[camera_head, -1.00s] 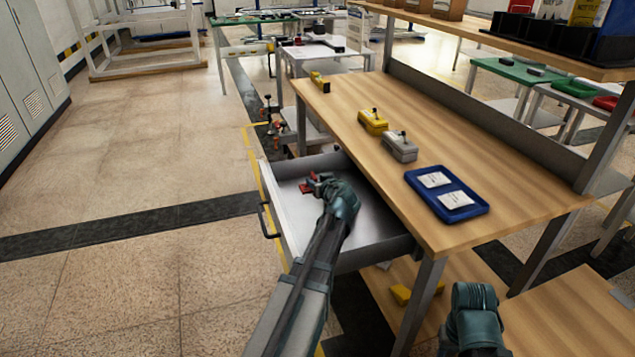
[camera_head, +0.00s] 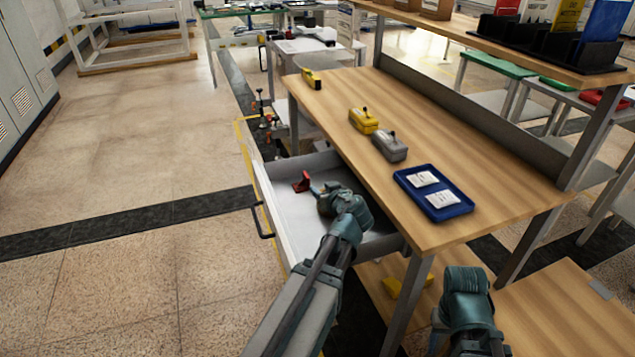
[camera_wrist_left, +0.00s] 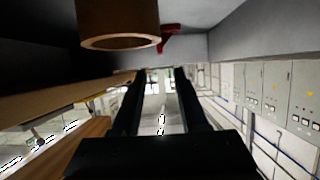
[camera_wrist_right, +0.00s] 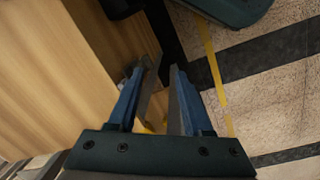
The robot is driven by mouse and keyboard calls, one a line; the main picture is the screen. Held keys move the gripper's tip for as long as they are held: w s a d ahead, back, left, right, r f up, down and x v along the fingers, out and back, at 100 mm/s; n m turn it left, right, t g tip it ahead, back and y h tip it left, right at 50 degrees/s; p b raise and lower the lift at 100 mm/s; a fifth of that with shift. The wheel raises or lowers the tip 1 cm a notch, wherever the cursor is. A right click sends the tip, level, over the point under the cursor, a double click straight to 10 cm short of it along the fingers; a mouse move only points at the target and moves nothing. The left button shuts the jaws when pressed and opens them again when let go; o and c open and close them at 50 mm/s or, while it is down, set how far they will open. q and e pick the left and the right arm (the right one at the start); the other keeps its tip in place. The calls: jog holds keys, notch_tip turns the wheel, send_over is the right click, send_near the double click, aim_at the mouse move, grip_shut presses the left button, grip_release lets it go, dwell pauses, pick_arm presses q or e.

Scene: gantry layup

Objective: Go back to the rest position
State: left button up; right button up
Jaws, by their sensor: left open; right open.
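An open drawer (camera_head: 283,222) sticks out under the workbench, and a small red object (camera_head: 302,182) rests inside it near the far left corner. My left gripper (camera_head: 317,190) is over the drawer, just right of the red object and apart from it. In the left wrist view its dark fingers (camera_wrist_left: 158,76) are spread with nothing between them; the red object (camera_wrist_left: 170,38) and a tan hollow cylinder (camera_wrist_left: 118,25) show above them. My right gripper is low at the bench's front right, its fingers mostly hidden in the head view. In the right wrist view its blue fingers (camera_wrist_right: 158,68) are apart and empty.
The workbench top (camera_head: 355,85) carries a yellow box (camera_head: 363,121), a grey box (camera_head: 390,147) and a blue tray (camera_head: 432,192) with two white packets. A bench leg (camera_head: 408,305) stands between my arms. The floor left of the drawer is free.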

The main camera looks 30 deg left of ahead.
pick_arm(q)
jog(key=shift+s+d+r, duration=0.1)
jog(key=shift+s+d, duration=0.1)
jog(key=shift+d, duration=0.05)
dwell(0.3)
jog(key=s+d+r+m+g+h+p, duration=0.3)
jog(key=s+d+p, duration=0.3)
jog(key=d, duration=0.4)
jog(key=s+d+r+m+g+h+p, duration=0.3)
jog(key=s+d+m+p, duration=0.3)
jog(key=d+p, duration=0.3)
jog(key=s+d+r+m+g+h+p, duration=0.3)
jog(key=s+d+m+p, duration=0.1)
jog(key=s+d+p, duration=0.4)
jog(key=d, duration=0.2)
jog(key=shift+s+d+r+m, duration=0.2)
jog(key=shift+d+r+m, duration=0.1)
jog(key=shift+d, duration=0.05)
